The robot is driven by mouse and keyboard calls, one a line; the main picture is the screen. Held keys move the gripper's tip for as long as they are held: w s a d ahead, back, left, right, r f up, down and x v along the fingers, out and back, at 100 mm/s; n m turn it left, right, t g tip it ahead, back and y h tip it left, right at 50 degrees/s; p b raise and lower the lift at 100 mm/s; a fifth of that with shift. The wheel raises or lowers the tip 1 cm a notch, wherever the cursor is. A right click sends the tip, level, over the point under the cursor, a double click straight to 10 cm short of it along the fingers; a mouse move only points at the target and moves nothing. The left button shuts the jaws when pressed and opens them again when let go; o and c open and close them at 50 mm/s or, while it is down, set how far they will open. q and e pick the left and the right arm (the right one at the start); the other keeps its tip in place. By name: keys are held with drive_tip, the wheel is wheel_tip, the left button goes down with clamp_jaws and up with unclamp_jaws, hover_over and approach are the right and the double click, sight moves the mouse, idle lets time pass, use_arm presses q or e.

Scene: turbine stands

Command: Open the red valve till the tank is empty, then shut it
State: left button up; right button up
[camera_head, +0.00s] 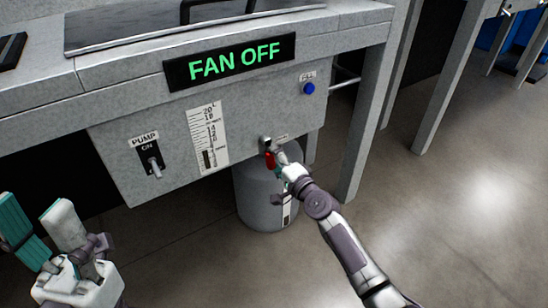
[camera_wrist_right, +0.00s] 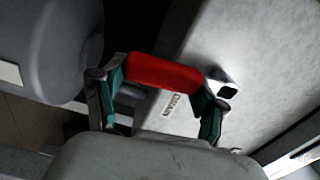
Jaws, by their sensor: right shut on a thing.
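The red valve handle (camera_head: 270,160) sticks out from the front panel's lower right, by a small label. In the right wrist view the red handle (camera_wrist_right: 163,72) spans between the two teal-padded fingers, beside a plate reading DRAIN. My right gripper (camera_head: 279,164) is shut on it. A white level scale (camera_head: 208,138) on the panel shows a short dark bar near its lower end. A grey cylindrical tank (camera_head: 255,190) stands below the panel, partly hidden by my right arm. My left gripper (camera_head: 38,212) is at the lower left, fingers apart and empty.
The panel carries a PUMP switch (camera_head: 151,163) with ON showing above it, and a blue FILL button (camera_head: 308,88). A display (camera_head: 230,62) reads FAN OFF in green. A grey stand leg (camera_head: 365,125) rises to the right of the tank. The floor (camera_head: 450,210) at right is clear.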

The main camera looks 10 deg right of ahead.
drive_tip(key=o, duration=1.7)
drive_tip(key=v, duration=1.2)
drive_tip(key=shift+r, duration=0.15)
